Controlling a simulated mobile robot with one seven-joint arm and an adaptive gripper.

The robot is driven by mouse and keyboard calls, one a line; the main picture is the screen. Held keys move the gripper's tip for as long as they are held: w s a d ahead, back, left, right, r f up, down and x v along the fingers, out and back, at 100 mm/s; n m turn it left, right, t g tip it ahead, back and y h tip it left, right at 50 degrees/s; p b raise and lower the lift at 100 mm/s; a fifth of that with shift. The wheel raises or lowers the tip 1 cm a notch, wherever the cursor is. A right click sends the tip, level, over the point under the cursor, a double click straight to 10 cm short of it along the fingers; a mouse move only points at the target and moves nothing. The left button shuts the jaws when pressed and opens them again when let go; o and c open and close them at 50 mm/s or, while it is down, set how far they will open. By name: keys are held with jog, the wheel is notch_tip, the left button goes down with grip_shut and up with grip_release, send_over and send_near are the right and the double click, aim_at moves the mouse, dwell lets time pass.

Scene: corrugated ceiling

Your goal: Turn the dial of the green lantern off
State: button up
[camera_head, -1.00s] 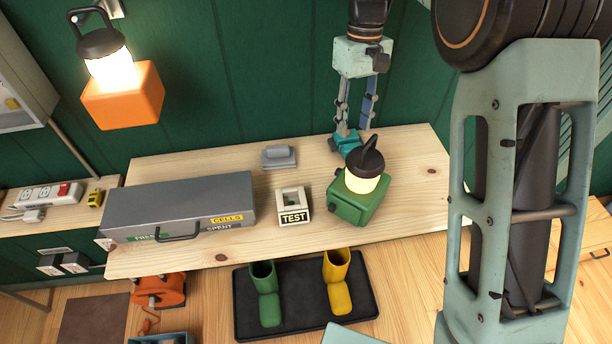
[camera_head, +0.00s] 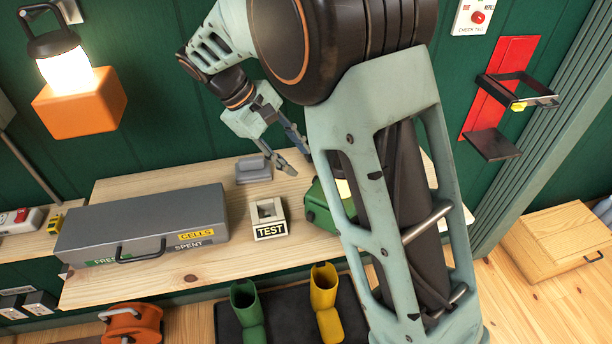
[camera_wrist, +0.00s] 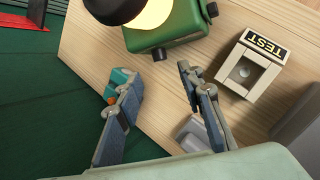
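The green lantern is mostly hidden behind my arm in the head view; part of its green base (camera_head: 320,208) shows on the right half of the workbench. In the wrist view, its green body (camera_wrist: 172,25) is at the top, with a dark cap and a glowing cream globe (camera_wrist: 157,12). Dark knobs stick out of the body at the near side (camera_wrist: 160,54) and the right side (camera_wrist: 212,9); I cannot tell which is the dial. My gripper (camera_head: 297,158) is open and empty above the bench, left of the lantern and apart from it.
A TEST block (camera_head: 268,222), a grey block (camera_head: 254,172) and a grey cells case (camera_head: 140,222) stand on the bench. A teal item (camera_wrist: 122,76) lies beyond one finger. A red bracket (camera_head: 500,85) is at right.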

jog(key=x, duration=0.7)
jog(key=shift+d+f, duration=0.1)
jog(key=shift+f, duration=0.2)
jog(key=shift+c, duration=0.4)
grip_shut()
